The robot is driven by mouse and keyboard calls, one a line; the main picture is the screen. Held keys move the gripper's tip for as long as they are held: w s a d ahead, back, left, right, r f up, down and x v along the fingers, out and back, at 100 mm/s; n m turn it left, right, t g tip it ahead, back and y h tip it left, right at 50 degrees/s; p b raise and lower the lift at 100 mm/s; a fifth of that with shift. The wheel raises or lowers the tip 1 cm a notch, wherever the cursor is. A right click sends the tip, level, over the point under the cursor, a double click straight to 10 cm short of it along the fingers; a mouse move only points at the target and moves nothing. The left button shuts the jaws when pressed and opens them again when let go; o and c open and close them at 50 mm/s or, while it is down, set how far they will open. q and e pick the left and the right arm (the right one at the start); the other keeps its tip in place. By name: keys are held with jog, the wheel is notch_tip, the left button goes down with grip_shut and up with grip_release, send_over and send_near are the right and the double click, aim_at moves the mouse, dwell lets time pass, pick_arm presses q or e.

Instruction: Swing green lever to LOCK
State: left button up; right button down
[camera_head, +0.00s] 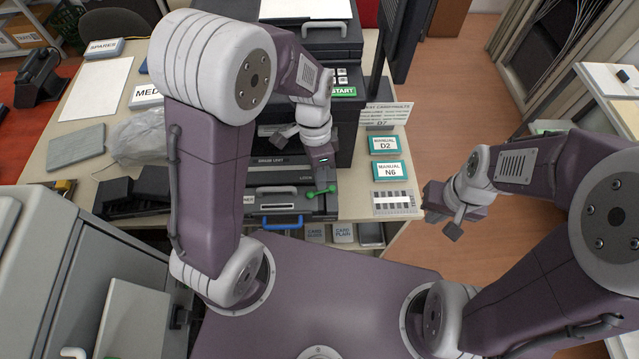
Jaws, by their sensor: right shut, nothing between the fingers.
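The green lever (321,191) is a short bar with round ends, on the front of the dark drum unit (268,180) in the printer. It lies nearly level, its right end slightly higher. My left gripper (322,174) comes down from above and is just over the lever. I cannot tell whether it touches the lever or how its fingers stand. My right gripper (432,204) is shut and empty, out over the floor right of the table.
A blue handle (282,222) is at the front below the drum unit. Teal boxes marked D2 (384,145) and N6 (389,171) and a test sheet (396,203) lie right of the printer. Dark blocks (135,194) lie to the left. The floor at right is open.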

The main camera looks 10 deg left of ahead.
aim_at(321, 194)
pick_arm(q)
jog(key=f, duration=0.3)
jog(key=shift+s+d, duration=0.15)
jog(key=shift+d, duration=0.05)
jog(key=shift+s+f, duration=0.35)
jog(key=shift+w, duration=0.1)
grip_shut()
jog(key=shift+w+r+m+p, duration=0.1)
jog(key=shift+w+m+p, duration=0.2)
jog(key=shift+m, duration=0.7)
jog(key=shift+w+m, duration=0.2)
jog(key=shift+m, duration=0.3)
grip_release()
jog(key=shift+s, duration=0.1)
